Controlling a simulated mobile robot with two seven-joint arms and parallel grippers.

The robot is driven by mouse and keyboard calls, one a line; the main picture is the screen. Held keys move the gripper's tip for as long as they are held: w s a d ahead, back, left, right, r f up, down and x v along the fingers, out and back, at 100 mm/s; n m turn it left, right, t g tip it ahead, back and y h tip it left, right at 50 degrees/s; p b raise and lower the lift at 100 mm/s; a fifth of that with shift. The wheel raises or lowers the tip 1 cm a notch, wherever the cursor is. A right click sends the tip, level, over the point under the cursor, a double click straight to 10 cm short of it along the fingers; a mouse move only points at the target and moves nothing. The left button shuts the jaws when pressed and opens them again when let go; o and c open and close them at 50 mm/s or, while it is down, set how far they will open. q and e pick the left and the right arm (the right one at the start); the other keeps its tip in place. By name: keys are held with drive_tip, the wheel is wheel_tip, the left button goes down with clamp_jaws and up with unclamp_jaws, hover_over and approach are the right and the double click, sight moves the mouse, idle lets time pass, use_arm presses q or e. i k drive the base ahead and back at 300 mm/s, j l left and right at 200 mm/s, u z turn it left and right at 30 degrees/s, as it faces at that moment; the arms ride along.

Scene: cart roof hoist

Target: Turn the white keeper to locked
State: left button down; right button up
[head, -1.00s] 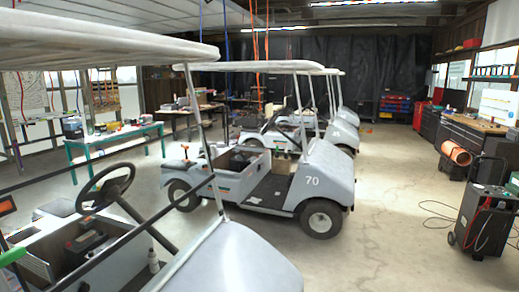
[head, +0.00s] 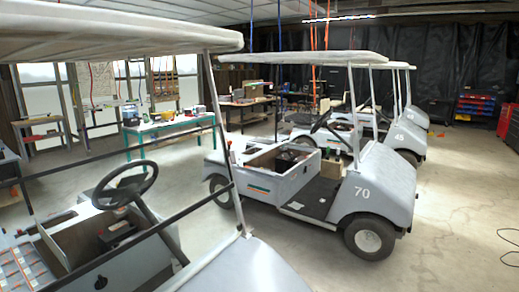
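I cannot make out a white keeper in the head view. Neither of my grippers is in view. The nearest cart has a pale roof (head: 110,38) across the upper left, a black steering wheel (head: 125,186) and a grey front body (head: 235,272). A second grey cart marked 70 (head: 375,188) stands in the middle under its own pale roof (head: 300,58). Its seat area is an open bay with dark parts inside. No hoist or latch can be told apart on either roof.
A teal-framed table (head: 170,124) with small items stands behind the carts, and a wooden bench (head: 245,101) is further back. More carts (head: 408,135) stand behind cart 70. Red and blue cords hang from the ceiling. The concrete floor (head: 455,215) at the right is mostly clear.

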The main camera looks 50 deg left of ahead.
sight(234, 154)
drive_tip(key=i, duration=1.7)
drive_tip(key=i+u, duration=0.1)
drive_tip(key=i, duration=0.7)
drive_tip(key=i+l+u, duration=0.1)
drive_tip(key=i, duration=0.65)
drive_tip(key=i+l+u, duration=0.1)
drive_tip(key=u, duration=3.45)
